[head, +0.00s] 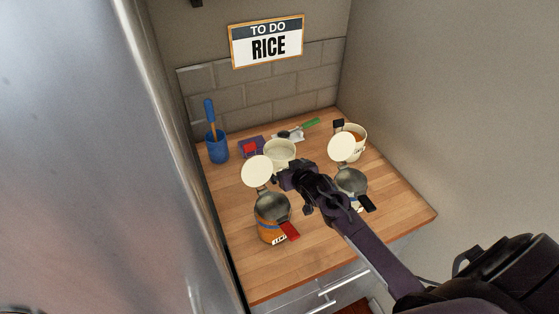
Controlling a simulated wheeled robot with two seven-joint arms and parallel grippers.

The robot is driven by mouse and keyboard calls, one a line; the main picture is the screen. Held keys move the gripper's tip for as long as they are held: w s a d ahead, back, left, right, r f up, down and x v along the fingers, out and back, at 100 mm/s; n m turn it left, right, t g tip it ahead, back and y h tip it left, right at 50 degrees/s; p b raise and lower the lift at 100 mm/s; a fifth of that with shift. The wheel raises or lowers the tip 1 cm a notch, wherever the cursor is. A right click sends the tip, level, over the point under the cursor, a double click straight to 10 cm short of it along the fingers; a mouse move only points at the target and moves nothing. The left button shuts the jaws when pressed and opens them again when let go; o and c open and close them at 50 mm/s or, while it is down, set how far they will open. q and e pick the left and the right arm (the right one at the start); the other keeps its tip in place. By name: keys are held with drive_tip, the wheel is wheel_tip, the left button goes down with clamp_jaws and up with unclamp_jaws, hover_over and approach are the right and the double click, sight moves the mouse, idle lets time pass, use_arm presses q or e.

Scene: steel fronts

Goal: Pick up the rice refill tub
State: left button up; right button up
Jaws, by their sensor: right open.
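A cream tub (280,149) with pale contents stands near the back of the wooden counter, its lower part hidden by my right gripper. A second cream tub (357,142) with orange contents and a label stands at the back right. I cannot read a rice label on either tub; the pale contents suit rice better. My right gripper (287,175) is open at the near side of the pale tub, close to its wall. I cannot tell whether it touches. My left gripper is not in view.
A jar with orange contents (268,228) and another jar (351,183) have raised round lids. A blue utensil cup (217,150), purple box (251,147) and green-handled tool (308,126) stand or lie behind. A "TO DO RICE" sign (267,42) hangs above. A steel front (90,160) is left.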

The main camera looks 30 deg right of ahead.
drive_tip(key=x, duration=0.5)
drive_tip(key=shift+r+p, duration=0.1)
drive_tip(key=shift+p, duration=0.2)
drive_tip(key=shift+s, duration=0.1)
drive_tip(key=c, duration=0.9)
drive_tip(key=shift+r, duration=0.1)
drive_tip(key=shift+c, duration=0.5)
